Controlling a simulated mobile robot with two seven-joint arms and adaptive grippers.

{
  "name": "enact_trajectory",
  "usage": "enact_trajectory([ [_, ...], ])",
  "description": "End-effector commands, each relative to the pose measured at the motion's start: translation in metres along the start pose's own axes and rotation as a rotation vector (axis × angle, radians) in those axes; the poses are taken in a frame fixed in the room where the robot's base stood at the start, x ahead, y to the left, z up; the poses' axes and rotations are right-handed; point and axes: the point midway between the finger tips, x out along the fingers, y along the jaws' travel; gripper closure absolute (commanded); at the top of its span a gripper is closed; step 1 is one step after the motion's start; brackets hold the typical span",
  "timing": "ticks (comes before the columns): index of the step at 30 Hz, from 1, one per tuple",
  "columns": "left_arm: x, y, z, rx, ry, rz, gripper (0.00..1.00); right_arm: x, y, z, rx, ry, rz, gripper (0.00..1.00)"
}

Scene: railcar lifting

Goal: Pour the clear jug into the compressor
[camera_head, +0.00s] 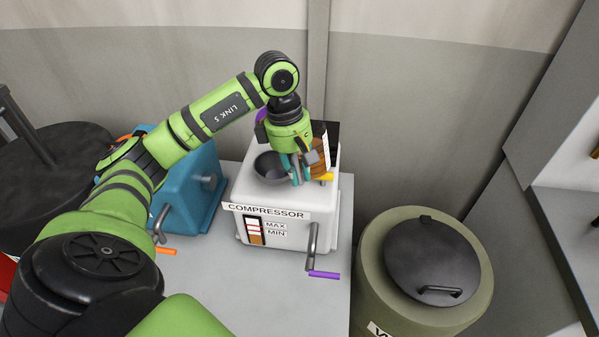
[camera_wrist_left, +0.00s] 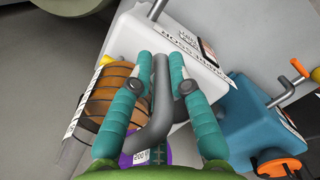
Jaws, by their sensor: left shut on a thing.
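The white compressor (camera_head: 270,240) stands on a grey bench, with a dark funnel bowl (camera_head: 269,166) on its top. Its front gauge (camera_head: 253,230) has MAX and MIN labels and shows brown in its lower part. My left gripper (camera_head: 299,172) is above the compressor top, just right of the bowl. In the left wrist view, its teal fingers (camera_wrist_left: 155,80) are shut on a dark grey bent handle. Beside the fingers is what looks like the clear jug (camera_wrist_left: 104,97), with brown contents and a white label strip. My gripper partly hides it; its exact tilt is unclear.
A blue machine (camera_head: 195,190) stands left of the compressor. A purple-gripped crank (camera_head: 322,274) sticks out at the compressor's front right. An olive drum (camera_head: 385,260) with a black lid stands to the right. A wall is close behind. Front bench space is clear.

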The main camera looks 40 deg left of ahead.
Motion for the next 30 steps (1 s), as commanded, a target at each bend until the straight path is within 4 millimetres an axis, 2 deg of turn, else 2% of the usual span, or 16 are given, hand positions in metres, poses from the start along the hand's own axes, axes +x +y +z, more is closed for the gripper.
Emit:
enact_trajectory([
  [30,-0.007,-0.002,-0.008,0.001,-0.212,0.06,1.0,0.024,-0.001,0.003,-0.001,0.0,0.0,0.53],
])
